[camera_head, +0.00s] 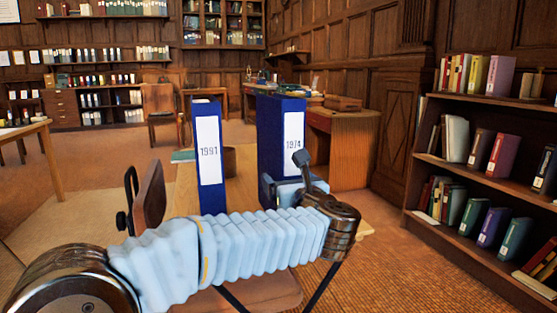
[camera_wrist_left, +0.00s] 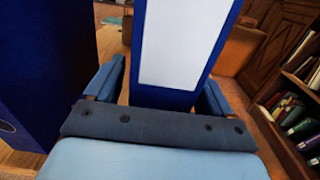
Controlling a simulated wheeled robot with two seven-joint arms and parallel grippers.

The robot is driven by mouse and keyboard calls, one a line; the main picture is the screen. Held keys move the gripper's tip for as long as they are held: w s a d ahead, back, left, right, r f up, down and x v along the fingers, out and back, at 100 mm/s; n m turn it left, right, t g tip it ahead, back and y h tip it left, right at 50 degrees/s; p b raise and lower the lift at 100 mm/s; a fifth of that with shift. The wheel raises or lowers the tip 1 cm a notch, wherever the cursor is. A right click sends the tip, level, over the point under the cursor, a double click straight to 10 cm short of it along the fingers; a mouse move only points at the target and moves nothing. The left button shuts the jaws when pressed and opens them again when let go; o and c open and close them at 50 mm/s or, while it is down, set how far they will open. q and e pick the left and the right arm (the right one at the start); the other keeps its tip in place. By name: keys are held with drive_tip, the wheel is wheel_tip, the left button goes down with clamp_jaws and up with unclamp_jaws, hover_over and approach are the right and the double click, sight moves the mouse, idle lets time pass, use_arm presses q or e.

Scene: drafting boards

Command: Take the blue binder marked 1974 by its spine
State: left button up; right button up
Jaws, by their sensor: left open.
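The blue binder marked 1974 (camera_head: 268,135) stands upright on a light wooden table, its white spine label facing me. It also shows in the left wrist view (camera_wrist_left: 227,20), label blank of readable text there. The blue binder marked 1991 (camera_head: 209,190) stands upright to its left and fills the left of the wrist view (camera_wrist_left: 45,50). My left gripper (camera_head: 286,186) is at the lower spine of the 1974 binder, hiding its bottom. In the wrist view its open fingers (camera_wrist_left: 160,92) lie either side of that spine; whether they touch it I cannot tell. My right gripper is out of view.
A bookcase (camera_head: 480,100) with coloured books stands at the right. A wooden desk (camera_head: 345,140) is behind the 1974 binder. A brown chair back (camera_head: 149,198) is left of the 1991 binder. A gap separates the two binders.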

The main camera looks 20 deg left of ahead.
use_arm(q)
drive_tip(key=shift+w+a, duration=0.3)
drive_tip(key=shift+w, duration=0.15)
drive_tip(key=shift+c, duration=0.2)
drive_tip(key=c, duration=1.4)
drive_tip(key=shift+r, duration=0.1)
drive_tip(key=shift+c, duration=0.4)
drive_tip(key=shift+r, duration=0.1)
